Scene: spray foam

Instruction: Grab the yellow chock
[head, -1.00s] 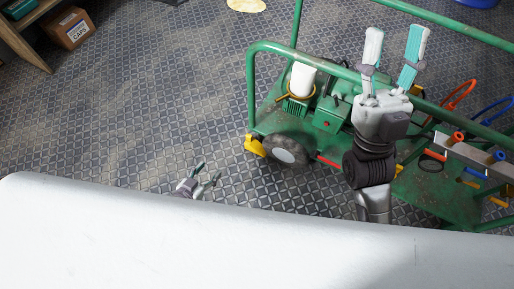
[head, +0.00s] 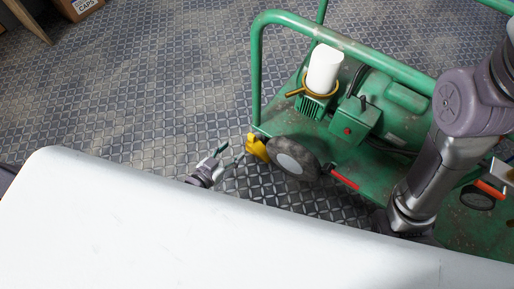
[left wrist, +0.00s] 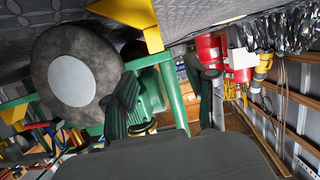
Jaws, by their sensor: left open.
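The yellow chock (head: 257,147) sits on the floor against the left side of the cart's wheel. In the left wrist view the yellow chock (left wrist: 128,13) is at the top, beside the wheel and beyond my fingers. My left gripper (head: 228,156) is open and empty, just left of the chock and apart from it. Its two dark fingers (left wrist: 165,100) stand spread in the left wrist view. My white body cover hides most of the left arm. My right arm crosses the right side of the head view; its gripper is out of frame.
The green cart (head: 345,45) carries a compressor and a white cylinder (head: 323,68). Its grey-hubbed wheel (head: 293,158) is right of the chock. A cardboard box (head: 77,8) is at top left. The patterned floor left of the cart is clear.

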